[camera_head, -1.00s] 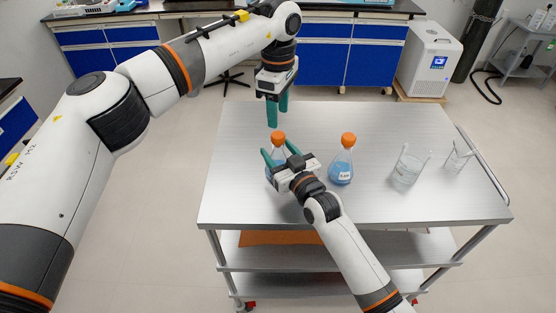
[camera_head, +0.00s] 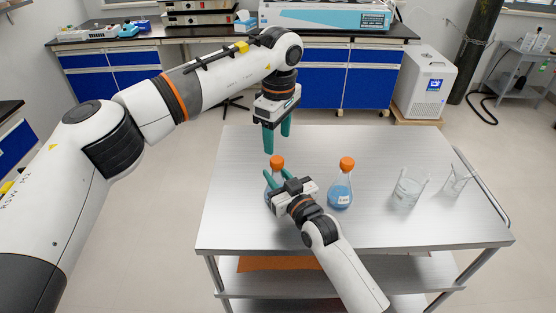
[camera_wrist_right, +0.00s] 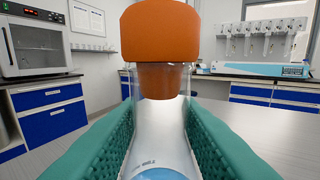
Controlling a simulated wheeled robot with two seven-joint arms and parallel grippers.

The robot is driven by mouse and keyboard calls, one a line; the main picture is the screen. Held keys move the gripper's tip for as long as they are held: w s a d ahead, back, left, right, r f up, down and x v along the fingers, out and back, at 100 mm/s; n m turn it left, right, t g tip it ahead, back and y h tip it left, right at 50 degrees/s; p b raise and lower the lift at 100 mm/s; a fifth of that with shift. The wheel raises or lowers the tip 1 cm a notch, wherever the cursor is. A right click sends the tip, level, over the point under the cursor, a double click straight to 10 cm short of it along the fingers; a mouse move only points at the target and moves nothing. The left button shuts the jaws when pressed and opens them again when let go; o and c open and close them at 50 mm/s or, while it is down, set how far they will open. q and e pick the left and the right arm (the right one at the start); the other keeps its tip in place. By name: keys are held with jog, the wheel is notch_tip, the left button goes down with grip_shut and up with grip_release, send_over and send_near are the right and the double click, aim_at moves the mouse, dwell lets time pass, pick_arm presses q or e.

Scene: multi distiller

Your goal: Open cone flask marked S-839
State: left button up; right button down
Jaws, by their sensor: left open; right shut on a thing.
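A conical flask with blue liquid and an orange stopper (camera_head: 277,162) stands at the left of the table, gripped by my right gripper (camera_head: 277,178). In the right wrist view the glass neck (camera_wrist_right: 158,125) sits between the two green fingers, below the orange stopper (camera_wrist_right: 160,32). My left gripper (camera_head: 277,143) is open and empty, pointing down just above this stopper. A second flask (camera_head: 340,194) with blue liquid and an orange stopper stands to the right. It bears a white label too small to read. I cannot tell which flask is S-839.
Two glass beakers, a larger one (camera_head: 408,188) and a smaller one (camera_head: 455,182), stand at the right of the metal table (camera_head: 390,145). The table's back middle is clear. A blue-fronted bench (camera_head: 350,80) stands behind, with a white unit (camera_head: 424,82) beside it.

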aim_at(277, 159)
pick_arm(q)
jog(key=shift+s+r+m+t, duration=0.15)
jog(key=shift+s+m+t, duration=0.05)
jog(key=shift+m, duration=0.4)
jog(key=shift+s+r+m+t, duration=0.1)
jog(key=shift+s+m+t, duration=0.1)
jog(key=shift+m, duration=0.4)
jog(key=f+m+t, duration=0.1)
jog(key=f+m, duration=0.1)
jog(key=w+f+m+t, duration=0.1)
jog(key=f+m, duration=0.2)
jog(key=f+m+t, duration=0.1)
jog(key=f+m, duration=0.2)
jog(key=shift+w+f, duration=0.15)
jog(key=shift+f, duration=0.1)
jog(key=c, duration=1.2)
